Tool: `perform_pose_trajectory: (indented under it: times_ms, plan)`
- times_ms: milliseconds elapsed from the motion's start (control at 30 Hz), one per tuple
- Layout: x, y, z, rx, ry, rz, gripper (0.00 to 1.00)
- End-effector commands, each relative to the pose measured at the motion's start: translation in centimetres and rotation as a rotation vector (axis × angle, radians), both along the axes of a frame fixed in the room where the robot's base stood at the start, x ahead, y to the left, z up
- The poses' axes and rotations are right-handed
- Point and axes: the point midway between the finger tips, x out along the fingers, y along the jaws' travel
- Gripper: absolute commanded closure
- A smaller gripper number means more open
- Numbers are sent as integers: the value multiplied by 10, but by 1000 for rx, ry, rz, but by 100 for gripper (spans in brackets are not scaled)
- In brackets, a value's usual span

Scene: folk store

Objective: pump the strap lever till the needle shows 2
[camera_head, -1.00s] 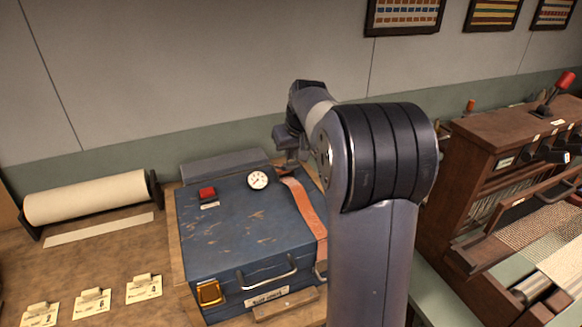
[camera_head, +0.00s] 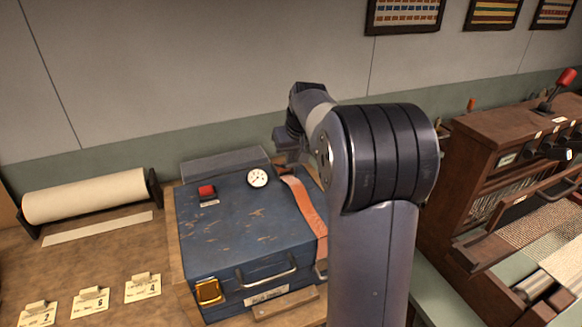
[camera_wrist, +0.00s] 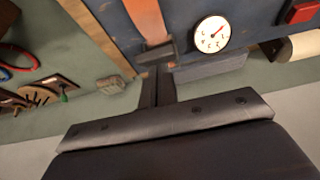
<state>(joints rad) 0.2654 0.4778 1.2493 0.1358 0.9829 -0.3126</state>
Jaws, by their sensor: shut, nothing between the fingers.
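A worn blue case (camera_head: 225,235) lies on the workbench. An orange strap (camera_head: 308,212) runs along its right side; it also shows in the wrist view (camera_wrist: 145,18). A dark metal piece at the strap's end, which looks like the lever (camera_wrist: 154,53), is partly covered by my gripper. A round white gauge (camera_head: 257,178) is on the case beside the strap.
A red button (camera_head: 206,191) is on the case's left rear. A paper roll (camera_head: 85,196) and numbered cards (camera_head: 90,302) are on the left. A wooden loom (camera_head: 500,150) stands right. My arm hides part of the case's right side.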

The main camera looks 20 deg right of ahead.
Motion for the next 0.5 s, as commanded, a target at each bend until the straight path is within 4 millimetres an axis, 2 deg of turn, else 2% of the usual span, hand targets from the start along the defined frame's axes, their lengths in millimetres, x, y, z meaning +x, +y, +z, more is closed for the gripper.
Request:
perform_pose_trajectory:
  times_ms: [500]
  plan:
    - [-4,0,-28,0,0,0,100]
